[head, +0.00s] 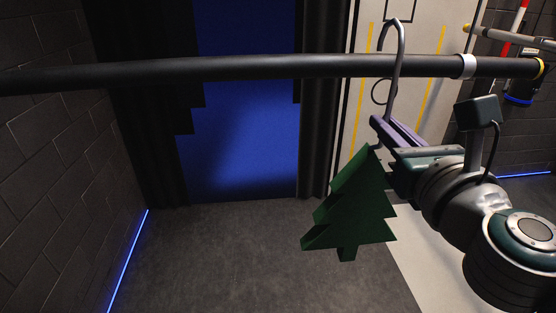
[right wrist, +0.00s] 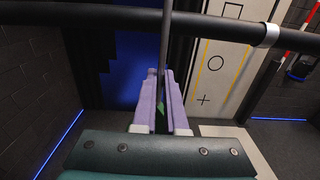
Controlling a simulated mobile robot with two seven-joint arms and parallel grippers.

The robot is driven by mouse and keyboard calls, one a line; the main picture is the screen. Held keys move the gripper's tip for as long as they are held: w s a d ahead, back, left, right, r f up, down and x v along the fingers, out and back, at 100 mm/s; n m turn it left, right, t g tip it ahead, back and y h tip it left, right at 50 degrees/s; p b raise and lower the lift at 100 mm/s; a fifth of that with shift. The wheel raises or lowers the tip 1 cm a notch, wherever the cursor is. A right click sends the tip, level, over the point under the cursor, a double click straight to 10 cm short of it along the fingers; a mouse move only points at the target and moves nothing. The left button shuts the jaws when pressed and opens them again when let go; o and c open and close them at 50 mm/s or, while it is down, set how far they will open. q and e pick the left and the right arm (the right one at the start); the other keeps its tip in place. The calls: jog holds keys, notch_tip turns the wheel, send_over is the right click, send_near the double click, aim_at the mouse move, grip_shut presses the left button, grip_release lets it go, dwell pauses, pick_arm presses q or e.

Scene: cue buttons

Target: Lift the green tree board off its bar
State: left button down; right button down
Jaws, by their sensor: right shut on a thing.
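The green tree board (head: 352,208) hangs below the black bar (head: 250,68) in the head view, slightly tilted. A grey metal hook (head: 400,45) loops over the bar, and its stem runs down to the top of the board. My right gripper (head: 376,122), with purple fingers, is shut on the hook's stem just above the board. In the right wrist view the stem (right wrist: 165,40) runs up between the fingers, and only a small green bit of the board (right wrist: 161,112) shows. My left gripper is not in view.
A white collar (head: 467,66) sits on the bar to the right of the hook. A pale panel with yellow lines (head: 362,90) stands behind. A dark brick wall (head: 45,150) is at the left. The grey floor (head: 230,250) below is clear.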

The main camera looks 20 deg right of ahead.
jog(key=v, duration=0.6)
jog(key=shift+s+r+b, duration=0.2)
jog(key=shift+s+b, duration=0.1)
jog(key=shift+s, duration=0.1)
dwell(0.4)
